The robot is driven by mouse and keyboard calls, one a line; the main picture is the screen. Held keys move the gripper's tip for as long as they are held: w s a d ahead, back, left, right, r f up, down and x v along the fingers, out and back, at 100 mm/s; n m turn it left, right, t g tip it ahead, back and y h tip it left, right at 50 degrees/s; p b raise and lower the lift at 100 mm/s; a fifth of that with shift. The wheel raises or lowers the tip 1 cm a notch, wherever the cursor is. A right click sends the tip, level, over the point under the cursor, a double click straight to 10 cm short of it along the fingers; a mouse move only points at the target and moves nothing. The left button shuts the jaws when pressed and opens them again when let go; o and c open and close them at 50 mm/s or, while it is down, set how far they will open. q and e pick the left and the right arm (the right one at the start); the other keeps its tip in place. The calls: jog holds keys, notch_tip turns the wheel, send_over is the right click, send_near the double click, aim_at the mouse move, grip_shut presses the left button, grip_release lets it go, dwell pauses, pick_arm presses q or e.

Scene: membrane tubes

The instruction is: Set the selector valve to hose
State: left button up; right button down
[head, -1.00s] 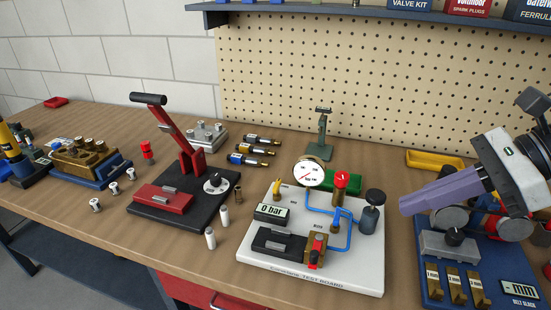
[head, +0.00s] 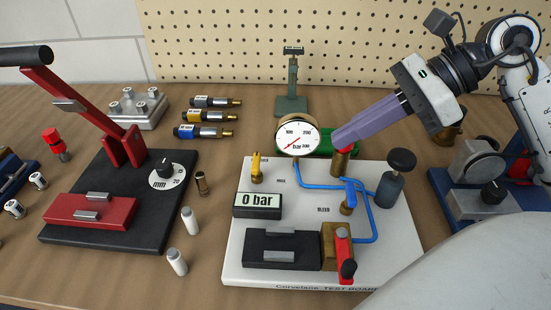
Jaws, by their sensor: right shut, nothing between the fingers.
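The white test board (head: 235,235) lies on the bench. A valve with an upright yellow handle (head: 256,163) stands at its back left, beside small print that I cannot read surely. A blue-handled valve (head: 350,192) is near the print BLEED. I cannot tell surely which fitting is the selector valve. My right gripper (head: 343,137) is shut and empty, its lavender fingers pointing down-left over the brass fitting; contact is not clear. My left gripper is out of view.
A round gauge (head: 297,136) and a dark cylinder (head: 391,185) with a black knob stand on the board. A red lever (head: 344,252) is at the front. The red-handled press (head: 125,147) is at left, the blue station (head: 450,183) at right.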

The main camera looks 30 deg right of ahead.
send_near(259, 171)
jog(key=f, duration=0.1)
jog(key=d+f, duration=0.1)
jog(key=f, duration=0.1)
jog(key=shift+f+p, duration=0.2)
jog(key=shift+p, duration=0.15)
jog(key=shift+w+a+f+p, duration=0.15)
jog(key=shift+w+a+p, duration=0.1)
jog(key=shift+w+a, duration=0.3)
jog(key=shift+w+a+f+p, duration=0.15)
jog(key=shift+w+a+p, duration=0.15)
jog(key=shift+a, duration=0.35)
jog(key=shift+w+a, duration=0.45)
jog(key=shift+a, duration=0.05)
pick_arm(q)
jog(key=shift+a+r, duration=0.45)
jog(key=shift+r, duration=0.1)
pick_arm(e)
jog(key=shift+w+a+f, duration=0.1)
jog(key=shift+w+a, duration=0.05)
jog(key=shift+a, duration=0.1)
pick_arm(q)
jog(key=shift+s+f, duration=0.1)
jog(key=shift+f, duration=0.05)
